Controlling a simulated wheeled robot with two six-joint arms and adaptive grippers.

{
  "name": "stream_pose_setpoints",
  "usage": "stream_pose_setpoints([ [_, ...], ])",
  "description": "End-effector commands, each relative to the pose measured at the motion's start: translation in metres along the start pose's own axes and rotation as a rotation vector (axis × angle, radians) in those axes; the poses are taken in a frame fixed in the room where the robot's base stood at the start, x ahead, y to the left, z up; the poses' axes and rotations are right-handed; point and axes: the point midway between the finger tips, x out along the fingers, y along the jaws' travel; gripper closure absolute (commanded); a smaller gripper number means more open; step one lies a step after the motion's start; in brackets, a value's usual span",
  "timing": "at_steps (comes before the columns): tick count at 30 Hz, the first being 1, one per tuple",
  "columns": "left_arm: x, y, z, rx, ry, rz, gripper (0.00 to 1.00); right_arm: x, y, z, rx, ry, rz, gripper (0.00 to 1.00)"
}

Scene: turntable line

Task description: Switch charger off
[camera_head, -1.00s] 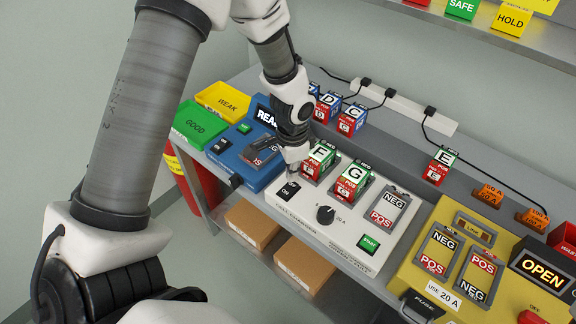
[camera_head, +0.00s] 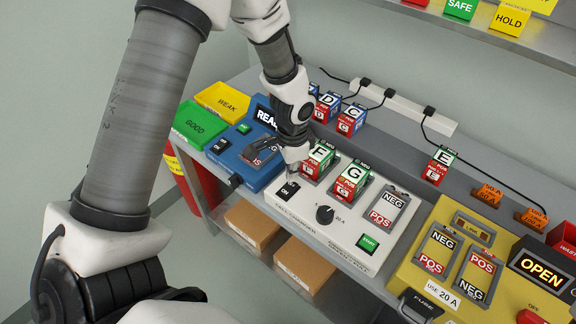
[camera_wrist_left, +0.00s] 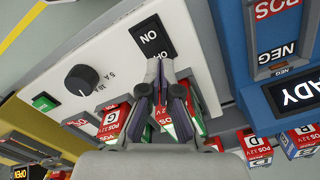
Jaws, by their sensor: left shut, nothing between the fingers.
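The charger is a white panel (camera_head: 310,216) with a black ON/OFF rocker switch (camera_head: 285,191) near its left end. The switch also shows in the left wrist view (camera_wrist_left: 153,38), with ON readable and the OFF end partly covered by my fingers. My left gripper (camera_head: 292,172) is shut and empty, with its tips at the OFF end of the switch. In the left wrist view the closed fingertips (camera_wrist_left: 160,66) overlap the switch's edge; contact is hard to tell. My right gripper is not in view.
Battery blocks F (camera_head: 318,158) and G (camera_head: 350,180) stand in the charger close to the gripper. A dial (camera_head: 325,214) and green START button (camera_head: 369,244) are on its front. A blue tester (camera_head: 228,150) stands left, a yellow device (camera_head: 408,272) right.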

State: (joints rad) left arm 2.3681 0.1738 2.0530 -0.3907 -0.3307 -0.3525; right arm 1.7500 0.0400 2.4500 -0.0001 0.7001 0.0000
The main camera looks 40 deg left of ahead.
Motion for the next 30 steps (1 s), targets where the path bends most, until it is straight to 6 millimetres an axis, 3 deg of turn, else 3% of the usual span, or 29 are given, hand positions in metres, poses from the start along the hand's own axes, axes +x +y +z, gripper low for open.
stream_pose_setpoints([
  [30, 0.013, 0.0, 0.0, 0.0, -0.001, 0.0, 1.0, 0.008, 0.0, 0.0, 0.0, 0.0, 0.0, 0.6],
])
